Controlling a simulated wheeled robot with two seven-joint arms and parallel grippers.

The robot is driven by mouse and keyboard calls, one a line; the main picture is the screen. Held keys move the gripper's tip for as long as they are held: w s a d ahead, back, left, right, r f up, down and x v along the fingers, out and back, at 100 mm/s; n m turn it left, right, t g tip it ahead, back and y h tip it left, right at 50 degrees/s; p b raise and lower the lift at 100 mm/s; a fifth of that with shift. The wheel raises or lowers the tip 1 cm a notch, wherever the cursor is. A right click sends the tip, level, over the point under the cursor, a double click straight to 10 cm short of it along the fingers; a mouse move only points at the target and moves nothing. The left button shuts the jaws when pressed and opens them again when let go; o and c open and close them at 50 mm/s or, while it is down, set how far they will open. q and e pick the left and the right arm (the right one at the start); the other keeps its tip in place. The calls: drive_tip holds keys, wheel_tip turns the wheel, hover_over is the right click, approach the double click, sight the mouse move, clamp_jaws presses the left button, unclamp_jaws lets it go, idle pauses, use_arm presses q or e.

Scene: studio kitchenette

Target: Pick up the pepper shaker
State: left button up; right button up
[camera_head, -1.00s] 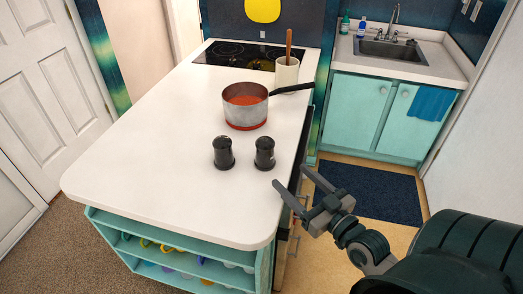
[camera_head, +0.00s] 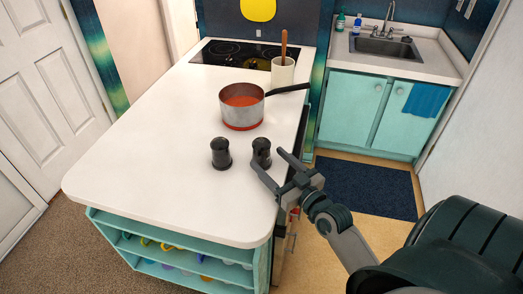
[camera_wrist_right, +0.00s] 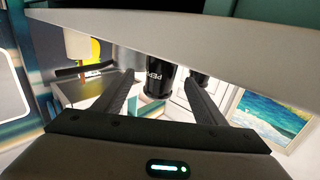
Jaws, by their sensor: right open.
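The pepper shaker (camera_head: 261,147) is a small black shaker standing upright on the white counter, the right one of a pair. In the right wrist view the pepper shaker (camera_wrist_right: 158,82) shows part of its "PEP" label, in line with the gap between the fingers. My right gripper (camera_head: 266,157) is open and empty, its fingertips close to the shaker from the right and front. One finger overlaps the shaker's lower part in the head view; I cannot tell whether they touch. My left gripper is not in view.
A similar black shaker (camera_head: 220,153) stands just left. A saucepan (camera_head: 242,113) with red contents is behind, its handle pointing right. A utensil crock (camera_head: 283,71) stands farther back by the cooktop (camera_head: 228,54). The counter's left half (camera_head: 145,150) is clear.

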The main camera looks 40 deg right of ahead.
sight(267, 158)
drive_tip(key=shift+w+p, duration=0.35)
drive_tip(key=shift+w, duration=1.5)
drive_tip(key=shift+w, duration=0.45)
drive_tip(key=w+p, duration=0.1)
drive_tip(key=w, duration=0.2)
drive_tip(key=shift+a+f+p, duration=0.1)
drive_tip(key=shift+f+p, duration=0.1)
drive_tip(key=shift+p, duration=0.2)
drive_tip(key=shift+w+f, duration=0.15)
drive_tip(key=shift+w, duration=0.5)
drive_tip(key=shift+c, duration=0.4)
drive_tip(key=c, duration=1.2)
